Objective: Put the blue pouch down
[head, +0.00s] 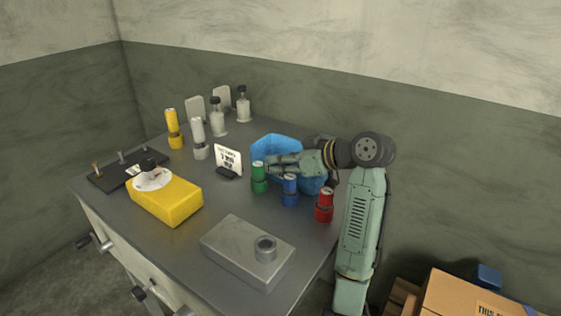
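A blue item (276,145), which looks like the blue pouch, is at the back right of the grey table (215,210). It shows above and below my arm's end, and its middle is hidden behind it. My gripper (272,167) reaches in from the right, level with the front of the blue item. The fingers are small and overlap the blue, so I cannot tell whether they are shut on it. I also cannot tell whether the blue item rests on the table or is held just above it.
Green (259,177), blue (290,190) and red (324,205) canisters stand close in front of my gripper. A white sign (228,159) stands to the left. A yellow block (166,200) and a grey box (248,250) are nearer. A cardboard box (480,295) is right of the table.

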